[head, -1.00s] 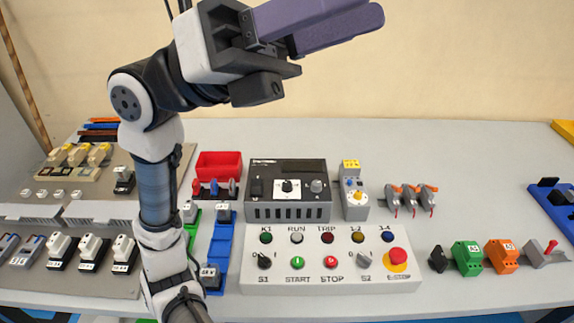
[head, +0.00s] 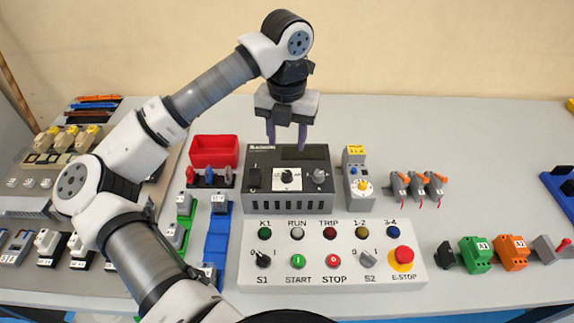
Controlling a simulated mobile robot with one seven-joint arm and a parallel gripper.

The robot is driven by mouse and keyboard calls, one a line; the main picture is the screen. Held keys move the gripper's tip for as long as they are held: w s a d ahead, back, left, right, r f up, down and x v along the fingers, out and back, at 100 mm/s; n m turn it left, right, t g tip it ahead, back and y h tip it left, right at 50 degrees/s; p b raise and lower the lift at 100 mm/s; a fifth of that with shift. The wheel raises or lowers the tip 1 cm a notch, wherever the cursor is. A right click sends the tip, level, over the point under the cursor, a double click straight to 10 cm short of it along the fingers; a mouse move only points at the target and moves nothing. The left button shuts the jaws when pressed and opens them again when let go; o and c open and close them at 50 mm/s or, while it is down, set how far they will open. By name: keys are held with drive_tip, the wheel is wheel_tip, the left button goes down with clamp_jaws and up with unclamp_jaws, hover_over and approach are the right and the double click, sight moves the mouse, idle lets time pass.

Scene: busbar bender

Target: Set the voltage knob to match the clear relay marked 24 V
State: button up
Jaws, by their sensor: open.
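A dark power supply unit (head: 257,207) stands at the back middle of the bench. Its front has a black knob on a white dial (head: 287,176) and a grey knob (head: 319,176); I cannot read which is marked for voltage. Small relay-like blocks stand at the left, one on the blue rail (head: 219,203), one on the green rail (head: 173,236), one at the front (head: 207,271) and several on the left panel (head: 47,241). Their markings are too small to read, so I cannot tell which is 24 V. My gripper (head: 287,145) is open and empty, pointing down over the unit's top, above the dial.
A white control box (head: 330,277) with buttons, lamps and an E-stop (head: 402,257) lies in front of the unit. A red bin (head: 214,152) is left of it, and a grey module with a yellow label (head: 356,170) is right.

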sight(287, 173)
wheel_tip(287, 173, down, 10)
drive_tip(key=shift+f+p, duration=0.15)
drive_tip(key=shift+p, duration=0.9)
drive_tip(key=c, duration=1)
